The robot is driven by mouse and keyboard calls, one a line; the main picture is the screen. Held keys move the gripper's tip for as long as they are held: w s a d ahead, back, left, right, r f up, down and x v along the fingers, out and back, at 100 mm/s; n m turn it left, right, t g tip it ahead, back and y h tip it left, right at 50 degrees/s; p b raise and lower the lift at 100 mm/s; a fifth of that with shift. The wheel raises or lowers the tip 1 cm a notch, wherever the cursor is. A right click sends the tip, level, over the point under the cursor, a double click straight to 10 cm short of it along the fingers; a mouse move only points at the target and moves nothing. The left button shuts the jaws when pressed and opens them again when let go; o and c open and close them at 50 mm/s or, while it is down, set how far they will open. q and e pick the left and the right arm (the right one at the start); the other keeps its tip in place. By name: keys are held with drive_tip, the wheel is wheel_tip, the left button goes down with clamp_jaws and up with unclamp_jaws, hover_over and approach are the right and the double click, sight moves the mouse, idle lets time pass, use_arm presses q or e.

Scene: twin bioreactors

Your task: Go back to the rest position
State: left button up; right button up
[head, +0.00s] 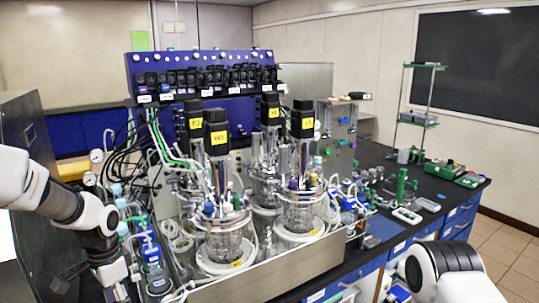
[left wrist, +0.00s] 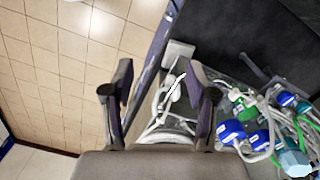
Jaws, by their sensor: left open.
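My left gripper (left wrist: 160,95) is open in the left wrist view, with its two dark fingers apart and nothing held between them. White tubing and a pale fitting show beyond the gap, over the bench edge. In the head view my left arm comes in from the left and points down beside the bioreactors; the fingertips are not clear there. My right arm shows only as a white and black link at the lower right of the head view, and its gripper is out of the picture. The twin glass bioreactors (head: 222,240) stand upright at the middle.
Blue-capped bottles (left wrist: 232,131) and tubing crowd the bench near my left gripper; a bottle (head: 157,278) also shows in the head view. A blue pump panel (head: 200,75) stands behind the bioreactors. Green stands (head: 401,185) and small items occupy the black bench at right. Tiled floor (left wrist: 60,70) is clear.

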use_arm(q)
drive_tip(key=s+d+f+g+b, duration=0.1)
drive_tip(key=s+f+g+b, duration=0.15)
drive_tip(key=s+f, duration=0.55)
drive_tip(key=s+d+f+g+b, duration=0.1)
drive_tip(key=s+d+f+b, duration=0.15)
drive_tip(key=f, duration=0.85)
drive_tip(key=s+d+f+g+b, duration=0.1)
drive_tip(key=s+f+g+b, duration=0.15)
drive_tip(key=s+f, duration=0.55)
drive_tip(key=s+d+f+n+t+b, duration=0.25)
drive_tip(key=s+f+n+b, duration=0.2)
drive_tip(key=s+f, duration=0.9)
drive_tip(key=w+n+t, duration=0.2)
drive_tip(key=w, duration=0.1)
drive_tip(key=w+n+t, duration=0.1)
drive_tip(key=t, duration=0.1)
drive_tip(key=shift+w+d+r+n+p, duration=0.15)
drive_tip(key=shift+w+r+n+p, duration=0.15)
drive_tip(key=shift+w+p, duration=0.1)
use_arm(e)
wheel_tip(320, 180, down, 12)
drive_tip(key=w, duration=0.1)
drive_tip(key=shift+a, duration=0.3)
use_arm(q)
drive_tip(key=shift+s, duration=0.1)
